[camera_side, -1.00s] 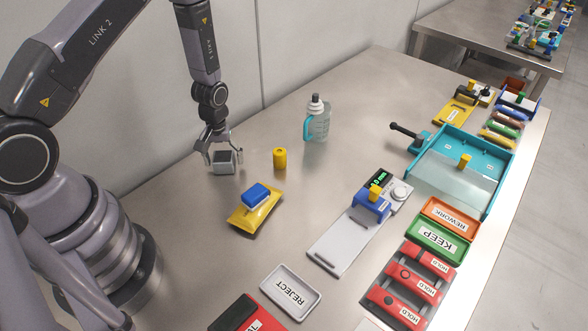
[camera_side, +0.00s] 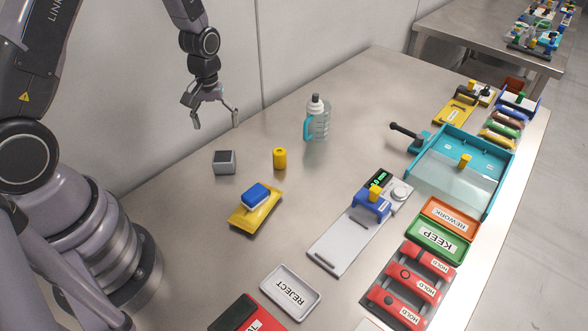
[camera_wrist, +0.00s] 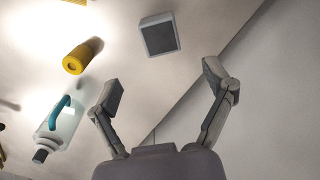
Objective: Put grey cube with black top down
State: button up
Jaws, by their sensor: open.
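The grey cube with the black top (camera_side: 224,162) rests on the steel table, left of the yellow cylinder. In the wrist view the cube (camera_wrist: 159,35) lies beyond the fingertips, apart from them. My gripper (camera_side: 216,124) is open and empty, raised above the cube with clear space between them. Both fingers of my gripper (camera_wrist: 166,80) are spread wide in the wrist view.
A yellow cylinder (camera_side: 280,158) and a bottle (camera_side: 318,120) stand right of the cube. A REJECT tray (camera_side: 291,291) is nearer. The wall runs close behind.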

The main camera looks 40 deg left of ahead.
jog(key=s+d+r+m+t, duration=0.1)
jog(key=s+d+r+m, duration=0.15)
jog(key=r, duration=0.75)
jog(key=s+d+r+m+t, duration=0.1)
jog(key=s+r+m+t, duration=0.15)
jog(key=r, duration=0.75)
jog(key=s+d+r+m+t, duration=0.1)
jog(key=s+r+m, duration=0.1)
jog(key=s+r, duration=0.2)
jog(key=s+d+r+m+t, duration=0.1)
jog(key=s+r, duration=0.4)
jog(key=s, duration=0.6)
jog(key=shift+d+m, duration=0.5)
